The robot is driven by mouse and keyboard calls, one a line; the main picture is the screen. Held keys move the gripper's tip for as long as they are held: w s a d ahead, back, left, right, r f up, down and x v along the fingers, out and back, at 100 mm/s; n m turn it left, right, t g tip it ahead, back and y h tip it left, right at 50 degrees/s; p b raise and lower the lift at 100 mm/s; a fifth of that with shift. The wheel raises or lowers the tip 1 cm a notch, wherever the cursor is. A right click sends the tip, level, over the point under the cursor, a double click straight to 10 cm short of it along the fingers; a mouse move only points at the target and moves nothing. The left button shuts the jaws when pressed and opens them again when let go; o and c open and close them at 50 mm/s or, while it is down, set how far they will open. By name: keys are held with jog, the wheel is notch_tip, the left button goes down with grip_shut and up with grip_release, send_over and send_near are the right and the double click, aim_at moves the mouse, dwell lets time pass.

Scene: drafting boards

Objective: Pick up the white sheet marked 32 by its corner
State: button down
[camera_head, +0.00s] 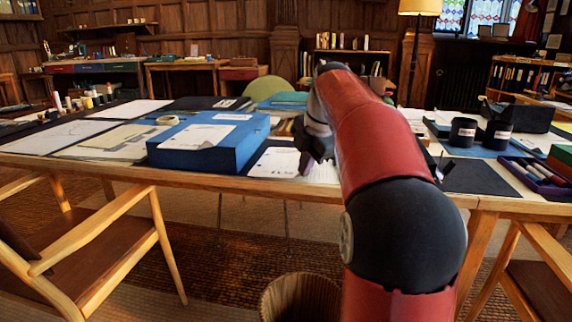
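Several white sheets lie on the drafting table (110,166); their marks are too small to read, so I cannot tell which is 32. One sheet (272,163) lies near the table's front edge, right of the blue box. Another sheet (198,136) lies on top of the blue box (232,153). My gripper (306,166) points down at the right part of the front-edge sheet. The arm and gripper hide part of that sheet. Whether the fingers touch it, and whether they are open, I cannot tell.
Dark cups (463,132) and a purple tray of markers (537,177) stand at the right. A roll of tape (167,120) lies on papers at the left. A wooden chair (95,235) and a round bin (300,298) stand in front of the table.

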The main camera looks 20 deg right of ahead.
notch_tip(320, 180, up, 5)
jog(key=p, duration=0.4)
jog(key=shift+r+p, duration=0.1)
jog(key=shift+p, duration=0.2)
dwell(0.6)
